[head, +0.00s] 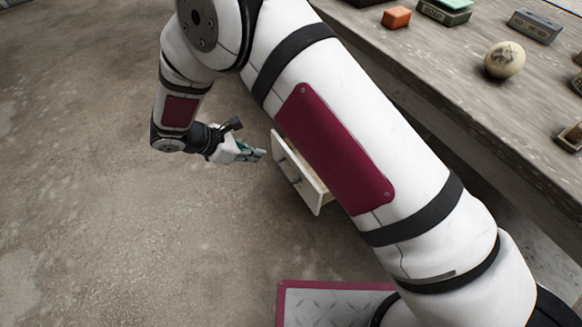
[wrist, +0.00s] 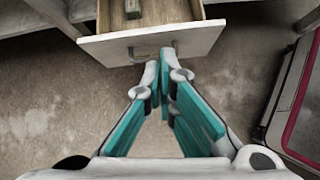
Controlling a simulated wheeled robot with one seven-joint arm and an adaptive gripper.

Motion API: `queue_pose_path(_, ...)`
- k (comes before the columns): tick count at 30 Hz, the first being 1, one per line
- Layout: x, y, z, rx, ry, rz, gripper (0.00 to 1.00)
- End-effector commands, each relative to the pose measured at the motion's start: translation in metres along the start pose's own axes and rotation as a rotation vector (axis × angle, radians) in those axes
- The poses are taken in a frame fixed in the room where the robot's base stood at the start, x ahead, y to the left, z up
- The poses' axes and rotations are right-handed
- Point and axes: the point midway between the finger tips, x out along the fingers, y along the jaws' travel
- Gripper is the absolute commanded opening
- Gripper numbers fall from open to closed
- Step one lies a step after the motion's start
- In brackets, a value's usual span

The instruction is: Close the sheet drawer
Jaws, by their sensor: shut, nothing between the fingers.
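The sheet drawer (head: 298,172) has a pale front with a dark bar handle and stands pulled out, partly hidden behind my arm in the head view. In the wrist view the drawer front (wrist: 112,46) crosses the top, its open inside showing behind it with a small green block in it. My gripper (head: 258,154) is shut and empty, just left of the drawer front. In the wrist view its teal fingertips (wrist: 166,58) meet near the handle, over the drawer front's lower edge. I cannot tell whether they touch it.
A wooden table (head: 440,95) runs along the right. The concrete floor on the left is clear.

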Motion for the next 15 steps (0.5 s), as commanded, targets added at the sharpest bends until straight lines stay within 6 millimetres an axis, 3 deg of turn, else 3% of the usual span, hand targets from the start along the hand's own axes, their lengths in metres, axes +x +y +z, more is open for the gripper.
queue_pose_path(1,0.011,-0.002,-0.024,-0.039,-0.008,0.010,0.00)
queue_pose_path(6,0.026,-0.004,-0.057,-0.112,-0.025,0.035,0.00)
queue_pose_path(11,0.036,-0.004,-0.060,-0.122,-0.028,0.038,0.00)
queue_pose_path(15,0.057,-0.004,-0.059,-0.120,-0.029,0.035,0.00)
